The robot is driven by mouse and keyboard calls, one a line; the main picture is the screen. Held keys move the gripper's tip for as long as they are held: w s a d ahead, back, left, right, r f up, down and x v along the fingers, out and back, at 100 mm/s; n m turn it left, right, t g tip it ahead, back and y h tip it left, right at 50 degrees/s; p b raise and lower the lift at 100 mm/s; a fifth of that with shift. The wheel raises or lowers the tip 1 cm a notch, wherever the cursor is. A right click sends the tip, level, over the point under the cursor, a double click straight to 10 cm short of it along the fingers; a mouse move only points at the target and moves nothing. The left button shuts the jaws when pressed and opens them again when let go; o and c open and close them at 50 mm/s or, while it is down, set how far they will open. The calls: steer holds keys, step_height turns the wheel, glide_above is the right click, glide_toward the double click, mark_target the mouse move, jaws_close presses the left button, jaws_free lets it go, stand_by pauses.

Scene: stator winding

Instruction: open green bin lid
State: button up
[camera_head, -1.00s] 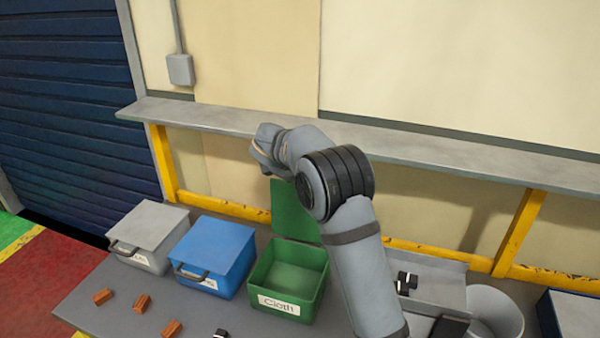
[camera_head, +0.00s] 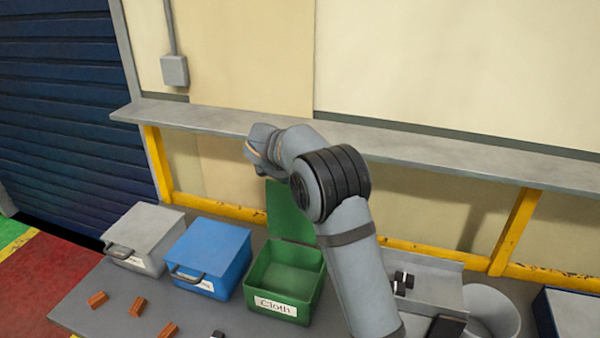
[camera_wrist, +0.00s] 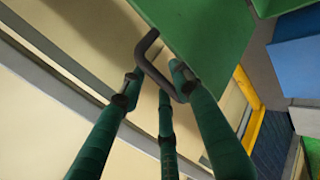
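The green bin (camera_head: 285,283), labelled "Cloth", stands on the bench with its inside visible. Its green lid (camera_head: 285,212) stands raised at the bin's back edge, partly hidden by my arm. In the wrist view the green lid (camera_wrist: 205,30) fills the upper middle, with its dark bent handle (camera_wrist: 155,72). My gripper (camera_wrist: 155,82) has its green fingers around this handle, with a visible gap between the fingertips. The handle lies close to the right fingertip; contact is unclear. In the head view the gripper's fingers are hidden behind my wrist.
A blue bin (camera_head: 208,256) and a grey bin (camera_head: 145,238), both lidded shut, stand left of the green one. Small brown blocks (camera_head: 136,307) lie in front. A grey shelf (camera_head: 430,162) runs along the wall behind my arm. A grey round container (camera_head: 492,312) stands at right.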

steer(key=v, duration=1.1)
steer(key=x, duration=1.1)
steer(key=shift+r, duration=0.1)
